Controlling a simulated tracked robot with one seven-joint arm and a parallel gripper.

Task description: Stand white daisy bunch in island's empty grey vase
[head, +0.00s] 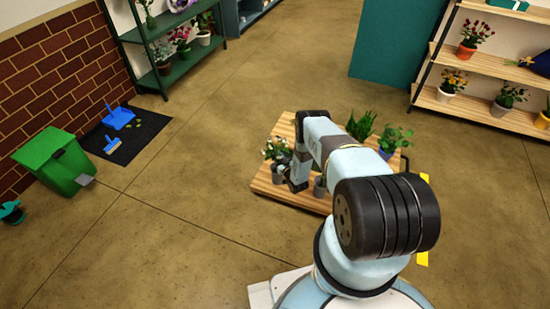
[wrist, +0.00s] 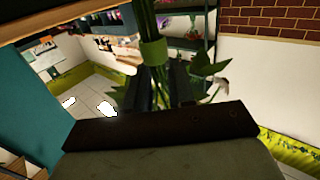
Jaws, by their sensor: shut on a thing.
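My gripper (wrist: 160,88) is shut on a bunch of green stems with a green band (wrist: 153,50) in the wrist view. A white flower (wrist: 221,87) and leaves hang beside the right finger, and the top of the bunch is cut off. In the head view the white daisy bunch (head: 274,148) shows at the left of my arm's end, above the wooden top (head: 262,187). A grey vessel (head: 320,187) stands on that top, partly behind my arm. I cannot tell whether the stems are inside any vase.
A spiky green plant (head: 360,125) and a blue-potted plant (head: 387,150) stand on the far side of the wooden top. Plant shelves (head: 490,115) stand at right. A green bin (head: 55,162) and blue dustpan (head: 118,117) are at left. The floor between is clear.

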